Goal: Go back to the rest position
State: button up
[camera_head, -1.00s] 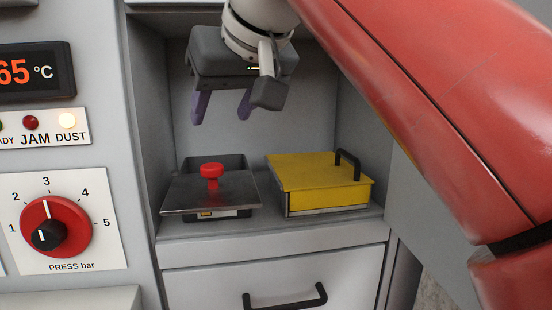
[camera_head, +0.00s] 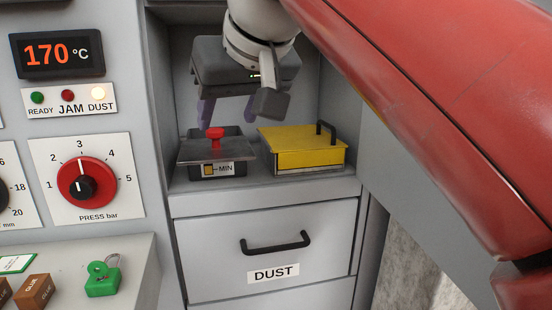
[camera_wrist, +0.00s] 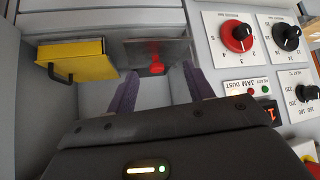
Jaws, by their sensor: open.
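My gripper (camera_head: 228,108) is inside the upper niche of the cabinet, above and behind a dark box with a metal lid (camera_head: 217,152) and red knob (camera_head: 215,137). Its purple fingers are apart with nothing between them. In the wrist view, my gripper (camera_wrist: 165,85) also shows open and empty, with the lid's red knob (camera_wrist: 157,67) beyond the fingers. A label reading MIN is on the front of the box. A yellow box (camera_head: 302,149) with a black handle stands to the right of it on the shelf.
A drawer marked DUST (camera_head: 270,245) with a black handle is shut below the niche. To the left are a display (camera_head: 57,54) reading 170 °C, indicator lamps with DUST lit, and a red press dial (camera_head: 84,183). A green padlock (camera_head: 103,279) sits on the lower ledge.

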jog(key=s+d+f+m+h, duration=0.1)
jog(key=s+d+f+m, duration=0.1)
jog(key=d+f, duration=0.5)
jog(key=s+d+f+m+g+h, duration=0.1)
jog(key=s+d+f, duration=0.4)
jog(key=f, duration=1.1)
jog(key=s+d+f+m+h, duration=0.2)
jog(key=s+d+f+m, duration=0.1)
jog(key=d+f, duration=0.6)
notch_tip(320, 180, down, 3)
jog(key=shift+s+d+f+g, duration=0.2)
jog(key=shift+s+g, duration=0.2)
jog(key=shift+s, duration=0.25)
jog(key=shift+c, duration=0.3)
